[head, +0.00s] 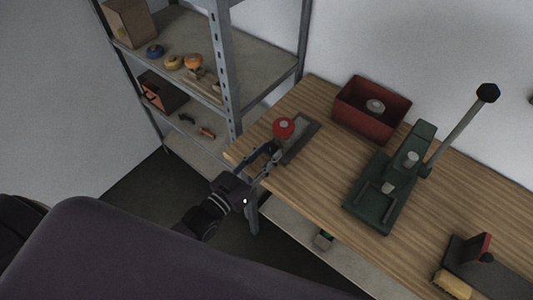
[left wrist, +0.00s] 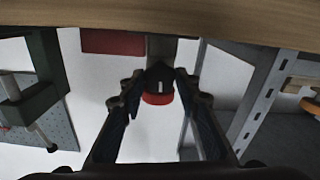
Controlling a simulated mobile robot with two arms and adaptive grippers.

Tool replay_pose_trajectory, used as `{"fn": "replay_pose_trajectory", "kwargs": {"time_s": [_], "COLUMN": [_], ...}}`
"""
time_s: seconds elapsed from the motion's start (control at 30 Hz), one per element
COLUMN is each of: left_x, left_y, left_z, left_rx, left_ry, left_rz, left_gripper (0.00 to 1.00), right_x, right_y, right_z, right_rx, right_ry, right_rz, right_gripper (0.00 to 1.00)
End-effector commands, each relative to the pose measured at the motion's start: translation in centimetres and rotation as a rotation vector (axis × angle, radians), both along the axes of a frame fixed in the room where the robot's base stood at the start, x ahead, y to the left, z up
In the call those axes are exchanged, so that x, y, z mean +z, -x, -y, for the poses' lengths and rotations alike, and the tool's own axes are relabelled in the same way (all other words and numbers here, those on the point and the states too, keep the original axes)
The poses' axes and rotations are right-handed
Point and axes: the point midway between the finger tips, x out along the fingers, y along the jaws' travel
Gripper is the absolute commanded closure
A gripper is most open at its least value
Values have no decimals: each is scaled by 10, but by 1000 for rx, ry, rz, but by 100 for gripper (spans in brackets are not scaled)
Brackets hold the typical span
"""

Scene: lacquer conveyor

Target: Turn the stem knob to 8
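The red stem knob (head: 284,129) stands on a dark base plate (head: 300,143) at the left end of the wooden bench. In the left wrist view the knob (left wrist: 158,98) appears red with a black part carrying a pale mark. My left gripper (head: 268,157) is at the bench's left edge, its fingers pointing at the knob. In the left wrist view the fingers (left wrist: 159,91) are spread apart with the knob in the gap between their tips. I cannot tell whether they touch it. The scale numbers are too small to read. My right gripper is not in view.
A red bin (head: 371,108) and a green lever press (head: 391,178) stand on the bench (head: 334,160) to the right. A brush and block lie farther right. A metal shelf (head: 222,65) holding small parts stands close on the left.

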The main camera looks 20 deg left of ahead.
Motion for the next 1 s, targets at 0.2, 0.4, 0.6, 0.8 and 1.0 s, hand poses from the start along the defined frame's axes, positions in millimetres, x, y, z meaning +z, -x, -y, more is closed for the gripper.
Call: {"fn": "replay_pose_trajectory", "kwargs": {"time_s": [0.2, 0.4, 0.6, 0.8, 1.0], "left_x": [0, 0, -1, -2, -1], "left_y": [0, 0, 17, 54, 89], "left_z": [0, 0, -6, -19, -32], "left_rx": [0, 0, 0, -1, -1], "left_ry": [1, 1, 0, -1, 0], "left_rz": [-1, 0, -2, -6, -4], "left_gripper": [52, 52, 52, 52, 52], "right_x": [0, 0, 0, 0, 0], "right_y": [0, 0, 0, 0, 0], "right_z": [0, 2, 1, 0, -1], "right_rx": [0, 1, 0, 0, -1], "right_ry": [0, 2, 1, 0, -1], "right_rz": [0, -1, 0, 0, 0], "right_gripper": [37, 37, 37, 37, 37]}}
